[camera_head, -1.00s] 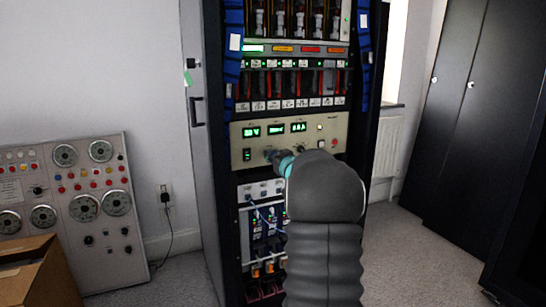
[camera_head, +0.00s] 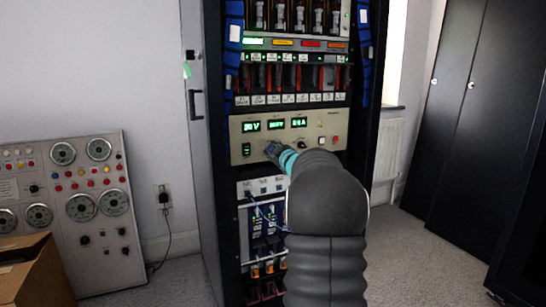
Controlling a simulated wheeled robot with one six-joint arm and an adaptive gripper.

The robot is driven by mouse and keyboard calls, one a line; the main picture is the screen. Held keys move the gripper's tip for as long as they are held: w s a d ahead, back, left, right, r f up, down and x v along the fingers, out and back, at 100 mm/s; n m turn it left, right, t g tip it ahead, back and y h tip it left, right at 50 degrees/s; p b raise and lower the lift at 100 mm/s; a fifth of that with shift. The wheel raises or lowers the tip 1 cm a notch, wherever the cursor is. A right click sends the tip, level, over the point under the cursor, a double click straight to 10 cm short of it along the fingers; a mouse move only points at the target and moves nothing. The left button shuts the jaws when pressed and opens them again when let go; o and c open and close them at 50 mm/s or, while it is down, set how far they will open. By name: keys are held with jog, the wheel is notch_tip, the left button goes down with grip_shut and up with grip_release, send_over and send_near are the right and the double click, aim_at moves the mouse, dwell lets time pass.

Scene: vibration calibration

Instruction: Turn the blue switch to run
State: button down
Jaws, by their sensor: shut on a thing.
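The beige control panel (camera_head: 310,118) is on the front of the tall rack and carries green digital readouts. My gripper (camera_head: 270,150) is at the left-middle of this panel, at its face, with its fingers shut. The blue switch is not clearly visible; my fingers and wrist cover the spot where they grip, so its position mark cannot be read. My grey arm comes up from the lower right and hides the panel's lower middle.
A black rocker switch (camera_head: 247,150) is left of my gripper, and a red button (camera_head: 335,140) is to the right. A gauge console (camera_head: 90,190) and cardboard box (camera_head: 35,270) stand at left. Dark cabinets (camera_head: 460,130) stand at right, with clear carpet before them.

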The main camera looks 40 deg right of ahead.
jog(key=shift+n+b, duration=2.45)
jog(key=shift+n, duration=2.05)
jog(key=c, duration=0.9)
grip_release()
jog(key=v, duration=1.2)
